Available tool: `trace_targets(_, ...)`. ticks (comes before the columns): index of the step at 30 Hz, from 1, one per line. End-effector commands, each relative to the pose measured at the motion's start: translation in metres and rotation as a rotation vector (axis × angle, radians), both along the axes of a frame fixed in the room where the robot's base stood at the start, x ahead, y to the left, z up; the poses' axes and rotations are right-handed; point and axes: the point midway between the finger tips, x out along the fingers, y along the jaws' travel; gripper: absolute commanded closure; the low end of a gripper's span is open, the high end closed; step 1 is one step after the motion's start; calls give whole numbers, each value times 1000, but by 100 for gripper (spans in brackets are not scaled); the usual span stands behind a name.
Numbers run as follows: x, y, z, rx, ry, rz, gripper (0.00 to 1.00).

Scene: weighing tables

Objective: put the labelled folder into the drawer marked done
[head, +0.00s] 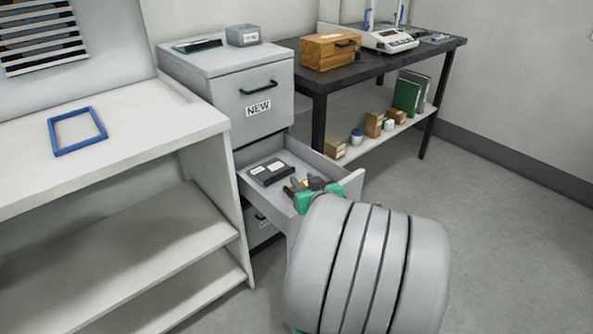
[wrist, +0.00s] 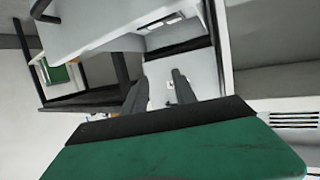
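A flat black folder (head: 270,172) with white labels lies in the open middle drawer (head: 345,187) of the grey cabinet. It shows near the top of the wrist view (wrist: 165,23). The drawer's front faces away from the head camera, so any mark on it is hidden. My gripper (head: 298,185) is over the front part of this drawer, apart from the folder. In the wrist view its two fingers (wrist: 157,82) stand apart with nothing held between them. The top drawer (head: 252,103) is shut and marked NEW. A lower drawer (head: 264,238) is partly hidden, its label unreadable.
A dark flat item (head: 197,46) and a small grey bin (head: 242,36) stand on the cabinet. A white table (head: 130,135) with a blue frame (head: 77,130) is at left. A dark table (head: 390,60) holds a wooden box and scale. The floor at right is clear.

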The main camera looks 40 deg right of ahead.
Motion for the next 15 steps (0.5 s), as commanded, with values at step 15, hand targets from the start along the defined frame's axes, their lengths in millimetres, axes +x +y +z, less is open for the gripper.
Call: trace_targets(15, 5, 111, -31, 92, 257, 233, 67)
